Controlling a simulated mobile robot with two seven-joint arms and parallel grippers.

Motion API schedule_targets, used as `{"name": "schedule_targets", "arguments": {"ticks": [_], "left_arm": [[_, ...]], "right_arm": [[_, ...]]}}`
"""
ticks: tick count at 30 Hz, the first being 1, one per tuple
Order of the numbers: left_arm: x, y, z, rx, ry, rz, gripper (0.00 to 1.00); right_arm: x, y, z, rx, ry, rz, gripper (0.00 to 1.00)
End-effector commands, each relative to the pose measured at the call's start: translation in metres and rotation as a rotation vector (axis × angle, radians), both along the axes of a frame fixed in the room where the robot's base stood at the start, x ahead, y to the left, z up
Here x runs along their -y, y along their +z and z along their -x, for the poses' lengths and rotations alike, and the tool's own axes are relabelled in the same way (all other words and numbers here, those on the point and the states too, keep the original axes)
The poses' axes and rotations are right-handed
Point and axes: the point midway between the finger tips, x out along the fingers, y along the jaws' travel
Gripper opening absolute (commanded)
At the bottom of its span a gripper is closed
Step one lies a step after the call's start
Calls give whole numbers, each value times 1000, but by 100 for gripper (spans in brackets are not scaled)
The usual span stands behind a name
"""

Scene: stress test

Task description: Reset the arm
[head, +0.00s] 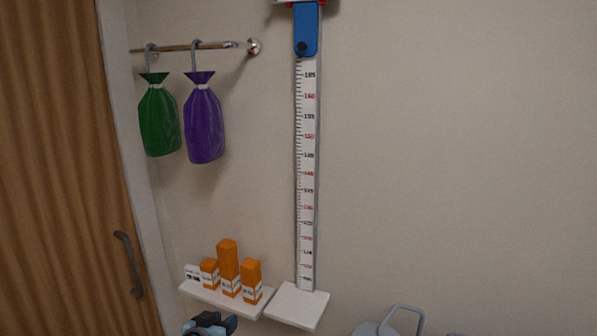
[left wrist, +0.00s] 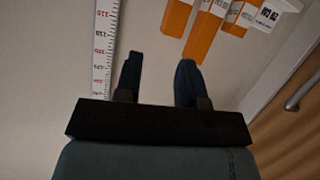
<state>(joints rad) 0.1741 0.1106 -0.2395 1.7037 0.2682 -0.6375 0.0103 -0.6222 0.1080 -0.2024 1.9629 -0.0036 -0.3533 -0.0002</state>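My left gripper (head: 210,324) shows at the bottom edge of the head view, just below the small white shelf, and most of the arm is out of frame. In the left wrist view the two dark fingers of this gripper (left wrist: 158,65) stand apart with nothing between them. Only pale wall shows in the gap, with the orange boxes beyond the fingertips. My right gripper is in neither view.
A white shelf (head: 222,300) holds orange boxes (head: 228,268). A height scale (head: 306,170) with a blue slider (head: 306,30) and white base plate (head: 297,306) stands beside it. Green (head: 159,122) and purple bags (head: 203,122) hang from a rail. A wooden door (head: 60,170) is left.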

Motion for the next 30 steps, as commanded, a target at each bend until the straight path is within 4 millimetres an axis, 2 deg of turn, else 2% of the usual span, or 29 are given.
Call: {"name": "schedule_targets", "arguments": {"ticks": [1, 6, 9, 12, 16, 18, 22, 30], "left_arm": [[-2, -29, 28, -26, 7, -8, 36], [-9, -98, 117, -81, 30, -45, 36], [-14, -130, 173, -114, 39, -71, 36], [-17, -153, 228, -143, 43, -95, 36], [-21, -170, 287, -174, 45, -123, 36], [-23, -175, 310, -186, 45, -133, 36], [-24, -179, 333, -196, 45, -146, 36], [-25, -179, 337, -198, 44, -148, 36]], "right_arm": [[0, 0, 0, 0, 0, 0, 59], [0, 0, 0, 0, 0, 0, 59], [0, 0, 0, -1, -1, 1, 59], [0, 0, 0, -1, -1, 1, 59], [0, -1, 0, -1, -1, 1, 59], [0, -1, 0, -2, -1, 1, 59], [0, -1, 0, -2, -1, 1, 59], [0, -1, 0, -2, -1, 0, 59]]}}
